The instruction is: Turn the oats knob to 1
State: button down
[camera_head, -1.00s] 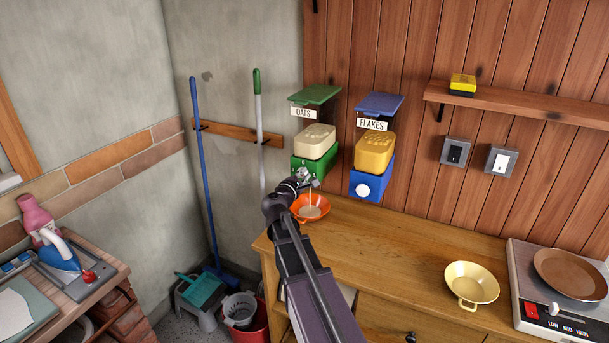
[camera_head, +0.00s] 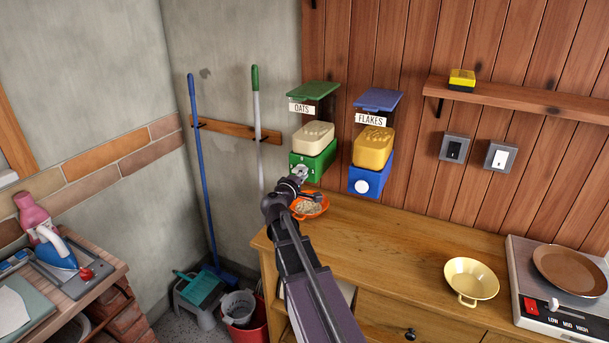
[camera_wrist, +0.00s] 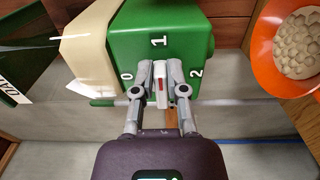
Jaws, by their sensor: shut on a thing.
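The green oats dispenser (camera_head: 327,155) hangs on the plank wall, with a cream container (camera_head: 314,137) on it and an OATS label. In the wrist view its green face (camera_wrist: 185,40) shows 0, 1 and 2 around the oats knob (camera_wrist: 161,84). The knob is a pale bar with a red mark, lying in line with the 1. My gripper (camera_wrist: 161,76) is shut on the knob, a finger on each side; it also shows in the head view (camera_head: 300,172). The orange bowl (camera_head: 322,208) below holds oats; it also shows in the wrist view (camera_wrist: 262,55).
The blue flakes dispenser (camera_head: 371,180) hangs close on the right. A yellow bowl (camera_head: 471,279) and a scale-like appliance (camera_head: 530,315) with a brown pan (camera_head: 570,270) stand on the counter (camera_head: 400,245). Brooms lean at the left. The counter's middle is clear.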

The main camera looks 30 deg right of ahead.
jog(key=shift+w+r, duration=0.2)
jog(key=shift+w, duration=0.3)
jog(key=c, duration=0.7)
grip_release()
jog(key=shift+s+r, duration=0.1)
jog(key=shift+d+f, duration=0.1)
jog(key=shift+f, duration=0.2)
jog(key=shift+s, duration=0.1)
jog(key=shift+s, duration=0.1)
jog(key=v, duration=1.2)
